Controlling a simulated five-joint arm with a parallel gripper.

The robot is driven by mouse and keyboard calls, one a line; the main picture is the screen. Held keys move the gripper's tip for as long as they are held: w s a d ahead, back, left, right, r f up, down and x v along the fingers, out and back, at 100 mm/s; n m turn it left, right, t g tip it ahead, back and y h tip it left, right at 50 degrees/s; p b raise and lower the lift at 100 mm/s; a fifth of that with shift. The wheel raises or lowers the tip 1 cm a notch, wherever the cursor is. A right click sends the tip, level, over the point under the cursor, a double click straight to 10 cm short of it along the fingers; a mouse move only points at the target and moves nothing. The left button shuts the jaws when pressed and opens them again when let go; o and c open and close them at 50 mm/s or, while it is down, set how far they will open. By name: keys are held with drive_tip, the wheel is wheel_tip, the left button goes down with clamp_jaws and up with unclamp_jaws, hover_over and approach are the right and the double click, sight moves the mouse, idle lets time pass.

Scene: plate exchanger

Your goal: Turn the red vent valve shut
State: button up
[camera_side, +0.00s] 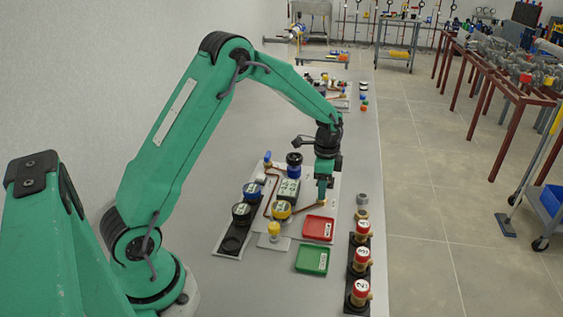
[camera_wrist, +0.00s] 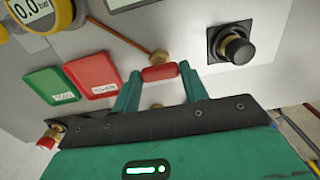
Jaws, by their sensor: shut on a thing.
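The red vent valve handle (camera_wrist: 160,72) sits on a brass fitting at the end of a thin copper pipe (camera_wrist: 125,36). In the wrist view it lies crosswise between the fingertips of my gripper (camera_wrist: 161,84). My gripper is shut on the handle, with one green finger at each end. In the side view my gripper (camera_side: 323,197) points down at the right edge of the light panel, and the valve handle is hidden there. A yellow-rimmed gauge (camera_wrist: 40,12) reads 0.0 bar.
A black knob (camera_wrist: 237,50) on a square base is beside the valve. Gauges (camera_side: 241,212) stand left.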

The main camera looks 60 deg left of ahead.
drive_tip(key=shift+r, duration=0.1)
drive_tip(key=o, duration=1)
drive_tip(key=shift+r, duration=0.1)
drive_tip(key=shift+r, duration=3.75)
